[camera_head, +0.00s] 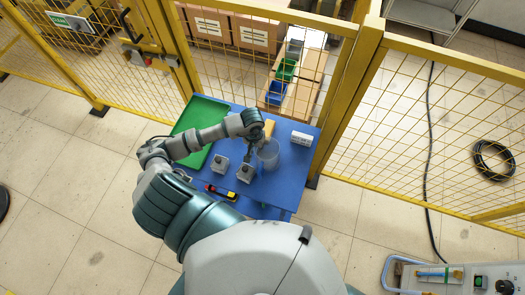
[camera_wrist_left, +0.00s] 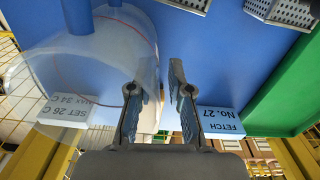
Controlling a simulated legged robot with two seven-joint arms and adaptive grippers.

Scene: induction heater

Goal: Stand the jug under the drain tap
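The clear jug (camera_head: 268,155) stands upright on the blue table (camera_head: 280,190). In the left wrist view the jug (camera_wrist_left: 95,65) fills the left side, see-through, with a thin red line around it. My left gripper (camera_head: 250,155) is beside the jug in the head view. In the wrist view its fingers (camera_wrist_left: 154,90) are apart: one overlaps the jug's wall, the other is outside it. I cannot tell whether either touches the jug. I cannot make out the drain tap in either view. My right gripper is out of view.
Two grey blocks (camera_head: 220,163) (camera_head: 245,173) sit near the jug. A green tray (camera_head: 200,117) lies on the table's left, a white box (camera_head: 301,138) on its right. A yellow fence (camera_head: 345,85) runs behind. A control panel (camera_head: 480,282) is at lower right.

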